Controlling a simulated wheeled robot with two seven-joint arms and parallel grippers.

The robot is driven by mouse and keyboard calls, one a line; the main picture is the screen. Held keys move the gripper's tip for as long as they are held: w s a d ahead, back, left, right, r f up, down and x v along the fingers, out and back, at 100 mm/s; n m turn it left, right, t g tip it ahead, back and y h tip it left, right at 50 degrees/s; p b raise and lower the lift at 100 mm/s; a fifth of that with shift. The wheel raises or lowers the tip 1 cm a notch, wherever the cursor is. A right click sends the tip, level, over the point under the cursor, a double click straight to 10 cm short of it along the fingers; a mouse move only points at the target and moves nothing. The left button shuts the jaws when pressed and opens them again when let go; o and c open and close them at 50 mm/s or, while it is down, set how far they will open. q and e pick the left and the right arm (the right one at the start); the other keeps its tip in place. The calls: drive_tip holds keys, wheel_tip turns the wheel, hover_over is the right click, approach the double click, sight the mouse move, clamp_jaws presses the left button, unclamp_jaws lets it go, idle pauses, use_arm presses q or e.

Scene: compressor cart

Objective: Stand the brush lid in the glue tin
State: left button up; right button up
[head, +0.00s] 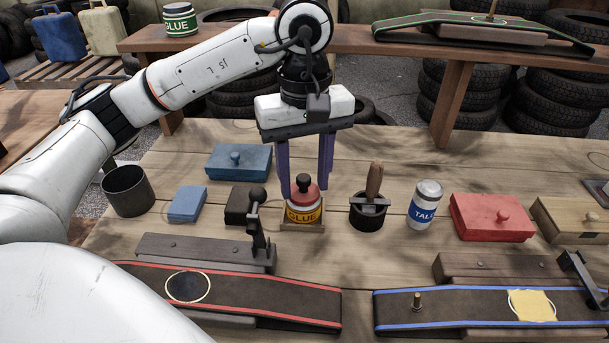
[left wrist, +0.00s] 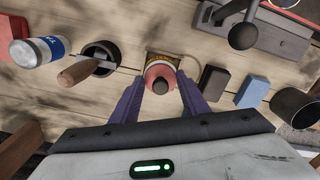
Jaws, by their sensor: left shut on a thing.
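The glue tin (head: 303,216), with an orange GLUE label, stands in a small wooden holder on the bench. The brush lid (head: 303,194), red with a dark round knob, is at the tin's mouth and looks upright; any brush below it is hidden. I cannot tell whether the lid is fully seated. My left gripper (head: 305,188) points straight down, its purple fingers shut on the lid. In the left wrist view the lid (left wrist: 160,72) is between the fingertips, with the tin (left wrist: 163,58) behind it. My right gripper is not in view.
A dark pot with a wooden-handled tool (head: 368,210) and a talc can (head: 424,205) stand to the right. A dark block (head: 240,204) and a lever clamp (head: 258,230) are close on the left. Belts with red and blue edges lie in front. A green glue tin (head: 180,18) is on the shelf.

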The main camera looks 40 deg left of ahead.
use_arm(q)
drive_tip(key=shift+f, duration=0.1)
idle(0.7)
idle(0.4)
drive_tip(key=o, duration=1.6)
drive_tip(key=shift+r, duration=0.45)
drive_tip(key=shift+r+p, duration=2.35)
drive_tip(key=shift+r, duration=0.7)
